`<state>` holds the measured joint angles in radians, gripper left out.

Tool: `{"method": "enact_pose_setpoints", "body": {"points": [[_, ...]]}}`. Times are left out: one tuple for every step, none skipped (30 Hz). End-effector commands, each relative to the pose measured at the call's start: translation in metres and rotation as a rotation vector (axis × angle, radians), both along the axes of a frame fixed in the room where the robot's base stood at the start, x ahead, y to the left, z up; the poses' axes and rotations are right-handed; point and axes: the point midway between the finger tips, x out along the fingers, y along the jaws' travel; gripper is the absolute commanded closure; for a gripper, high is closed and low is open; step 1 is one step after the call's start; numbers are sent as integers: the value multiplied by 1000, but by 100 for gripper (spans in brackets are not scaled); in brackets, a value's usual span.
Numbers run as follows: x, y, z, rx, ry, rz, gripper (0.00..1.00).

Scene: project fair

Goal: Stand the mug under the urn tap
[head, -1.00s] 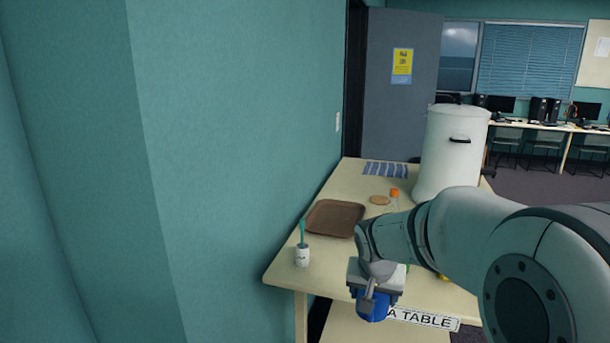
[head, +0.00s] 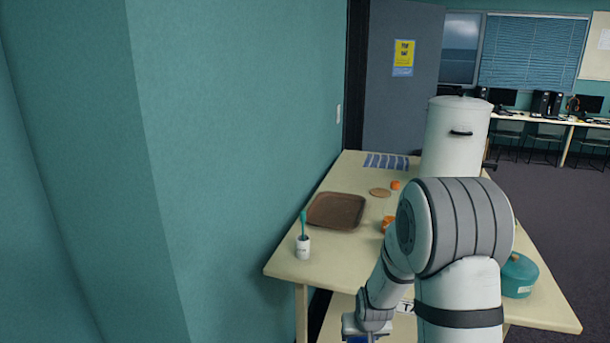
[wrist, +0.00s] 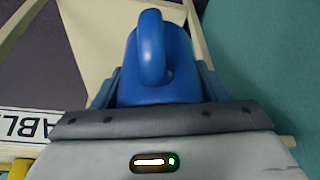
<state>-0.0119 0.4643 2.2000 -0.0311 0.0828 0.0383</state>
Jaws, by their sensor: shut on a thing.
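The blue mug (wrist: 160,70) is in my gripper, its handle toward the camera in the wrist view; only a sliver of blue (head: 358,339) shows at the bottom edge in the head view. My gripper (head: 366,326) is shut on the mug, low in front of the table's near edge. The white urn (head: 456,135) stands at the far right of the table, lid on, with a black side handle. Its tap and lower part are hidden behind my arm.
The table (head: 290,262) holds a brown tray (head: 336,211), a white cup with a teal brush (head: 303,248), a striped cloth (head: 386,161), a round coaster (head: 380,192), orange items (head: 395,185) and a teal pot (head: 518,275). A wall (head: 230,180) borders the left.

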Motion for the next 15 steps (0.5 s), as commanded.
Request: {"method": "enact_pose_setpoints", "body": {"points": [[-11, 0, -14, 0, 9, 1, 64], [-16, 0, -20, 1, 8, 1, 64], [-22, 0, -28, 4, 9, 2, 64], [-26, 0, -33, 1, 8, -1, 64], [-30, -1, -37, -2, 6, -1, 64], [-34, -1, -41, -2, 4, -2, 64], [-36, -1, -43, -1, 3, -2, 64], [-38, -1, -44, -1, 3, -2, 64], [-38, -1, -45, -1, 2, -1, 64], [-38, -1, -45, -1, 1, -1, 64], [-38, -1, -45, -1, 0, -1, 64], [-38, -1, -45, -1, 0, -1, 64], [-38, -1, -45, -1, 0, -1, 64], [-38, -1, -45, 0, 0, -2, 64], [-38, -2, -45, 0, 0, -2, 64]]}}
